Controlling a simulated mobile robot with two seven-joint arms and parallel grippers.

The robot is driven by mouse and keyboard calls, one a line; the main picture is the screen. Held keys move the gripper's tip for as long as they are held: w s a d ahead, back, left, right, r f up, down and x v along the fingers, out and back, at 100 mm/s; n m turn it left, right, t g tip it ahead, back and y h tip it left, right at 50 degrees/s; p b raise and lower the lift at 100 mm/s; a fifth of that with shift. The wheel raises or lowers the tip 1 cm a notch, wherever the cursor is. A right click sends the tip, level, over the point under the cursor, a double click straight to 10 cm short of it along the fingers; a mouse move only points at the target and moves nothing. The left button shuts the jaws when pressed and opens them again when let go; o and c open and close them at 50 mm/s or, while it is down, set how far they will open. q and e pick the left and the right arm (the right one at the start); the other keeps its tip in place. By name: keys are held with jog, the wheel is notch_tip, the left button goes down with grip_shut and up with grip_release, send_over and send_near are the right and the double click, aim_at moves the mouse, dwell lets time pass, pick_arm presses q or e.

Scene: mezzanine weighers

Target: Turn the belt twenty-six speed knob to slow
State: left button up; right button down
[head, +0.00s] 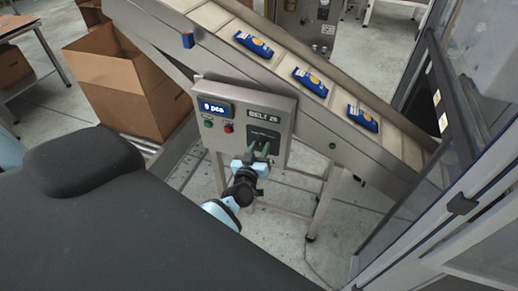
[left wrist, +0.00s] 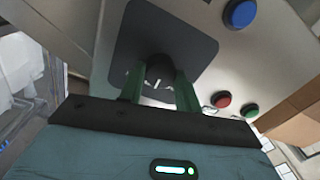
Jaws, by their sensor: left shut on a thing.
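The control box (head: 283,103) marked BELT 26 hangs on the side of the inclined conveyor in the head view. My left gripper (head: 257,150) is at its dark dial plate (head: 264,132), low on the box's right part. In the left wrist view the black speed knob (left wrist: 159,68) sits on the dark plate (left wrist: 138,32). The green fingers of my left gripper (left wrist: 159,90) are closed on it from both sides. A short white mark shows on the knob's near side. The scale lettering is partly covered and unreadable. My right gripper is not in view.
A blue button (left wrist: 240,13) shows in the left wrist view. Blue packs (head: 309,82) lie on the belt. A cardboard box (head: 125,85) stands left; a glazed frame (head: 420,160) stands right.

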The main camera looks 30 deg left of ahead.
pick_arm(q)
jog(key=n, duration=0.8)
jog(key=shift+n, duration=0.3)
dwell(0.4)
jog(key=o, duration=1)
